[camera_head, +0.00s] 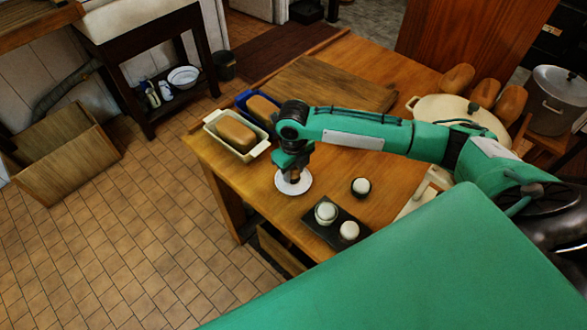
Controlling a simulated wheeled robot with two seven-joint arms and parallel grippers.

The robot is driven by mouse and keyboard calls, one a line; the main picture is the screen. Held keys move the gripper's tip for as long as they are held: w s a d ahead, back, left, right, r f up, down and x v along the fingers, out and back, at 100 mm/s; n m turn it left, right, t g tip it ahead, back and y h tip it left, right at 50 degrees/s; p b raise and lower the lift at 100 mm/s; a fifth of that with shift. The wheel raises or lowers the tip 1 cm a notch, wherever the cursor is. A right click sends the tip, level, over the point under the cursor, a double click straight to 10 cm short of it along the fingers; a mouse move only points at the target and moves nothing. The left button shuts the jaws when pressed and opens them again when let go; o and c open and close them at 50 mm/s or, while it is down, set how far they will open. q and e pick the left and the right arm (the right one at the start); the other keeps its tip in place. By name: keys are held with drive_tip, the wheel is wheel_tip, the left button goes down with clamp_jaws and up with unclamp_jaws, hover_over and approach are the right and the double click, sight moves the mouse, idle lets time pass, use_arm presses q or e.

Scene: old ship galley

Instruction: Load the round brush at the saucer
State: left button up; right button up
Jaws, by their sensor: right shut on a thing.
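The white saucer (303,188) lies on the wooden table near its left edge. My right gripper (292,170) points down over the saucer and is shut on a small dark thing, which looks like the round brush (293,179). The brush's lower end is at or just above the middle of the saucer; I cannot tell whether it touches. Gripper and arm hide most of the brush. My left gripper is not in view.
A cream pan (251,156) with a loaf and a blue pan (241,100) stand behind the saucer. A board (330,82) lies behind my arm.

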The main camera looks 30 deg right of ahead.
drive_tip(key=shift+f, duration=0.4)
drive_tip(key=shift+f, duration=0.1)
idle(2.0)
drive_tip(key=shift+p, duration=0.35)
wheel_tip(320, 180, up, 7)
drive_tip(key=p, duration=0.7)
idle(0.5)
